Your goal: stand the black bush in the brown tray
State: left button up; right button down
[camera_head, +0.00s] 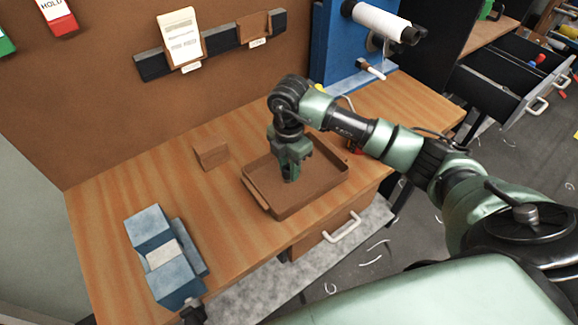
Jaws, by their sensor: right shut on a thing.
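The brown tray (318,196) lies on the wooden bench, with low walls and an open top. My right gripper (291,176) points down inside the tray's outline, close above its floor. It is shut on a small dark thing, taken to be the black bush, which the fingers mostly hide. I cannot tell whether the bush touches the tray floor or how upright it is. No other black bush shows on the bench. My left gripper is not in view.
A small brown block (211,154) stands left of the tray. A blue vise-like block (150,232) is at the bench's front left. A black wall rail (215,44) holds a card and a brown holder. Bench between block and tray is clear.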

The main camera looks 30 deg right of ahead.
jog(key=c, duration=1)
grip_release()
jog(key=shift+r, duration=0.45)
notch_tip(320, 180, up, 6)
jog(key=shift+r+b, duration=0.1)
jog(key=shift+b, duration=0.95)
jog(key=shift+r, duration=0.35)
